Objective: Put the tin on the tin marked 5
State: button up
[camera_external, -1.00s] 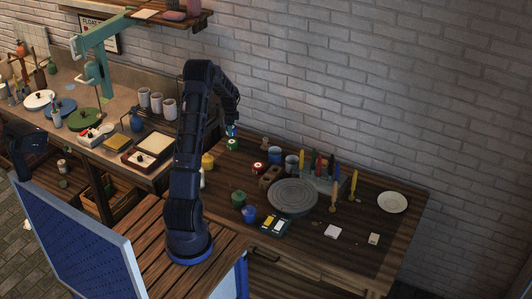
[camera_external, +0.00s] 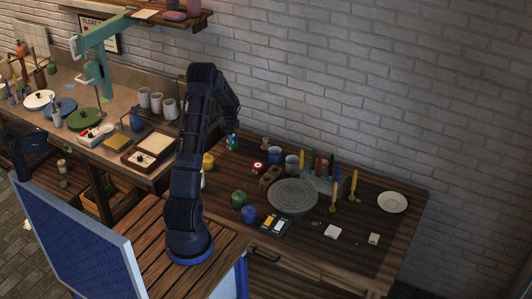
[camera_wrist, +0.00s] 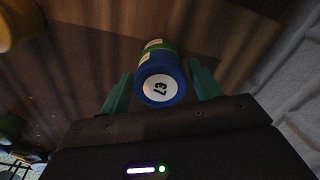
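In the wrist view a blue tin (camera_wrist: 162,86) shows its round end, with a white label that seems to read 7 plus another mark. Beyond it shows a green band with a cream patch, apparently another tin (camera_wrist: 156,46) under it; I cannot tell whether they touch. My gripper (camera_wrist: 160,72) has one teal finger on each side of the blue tin, with narrow gaps, so it looks open around it. In the external view my gripper (camera_external: 232,142) is low at the table's back left, over green and blue colours. No 5 is readable.
A red-topped tin (camera_external: 257,167) stands close to the right, before a brown block (camera_external: 270,177). A yellow pot (camera_external: 207,161) is at the left. The brick wall is close behind.

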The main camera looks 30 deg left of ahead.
jog(key=shift+o, duration=0.7)
notch_tip(320, 180, up, 12)
jog(key=shift+r, duration=0.25)
jog(key=s+d+r+n+t, duration=0.1)
jog(key=s+d+r+n, duration=0.2)
jog(key=s+d+r, duration=0.7)
jog(key=s+d+r+n+t, duration=0.1)
jog(key=s+d+r+n, duration=0.2)
jog(key=s+d+r, duration=0.55)
jog(key=s+d+r+n+t, duration=0.1)
jog(key=s+d+r+n, duration=0.1)
jog(key=s, duration=0.7)
jog(key=s+d+r+n, duration=0.1)
jog(key=s+d+n, duration=0.1)
jog(key=s, duration=0.8)
jog(key=s+d+r+n+t, duration=0.1)
jog(key=s+d+r+n, duration=0.1)
jog(key=s, duration=0.8)
jog(key=shift+s+d+r+n+t, duration=0.25)
jog(key=shift+d+r+n+t, duration=0.1)
jog(key=shift+d, duration=0.2)
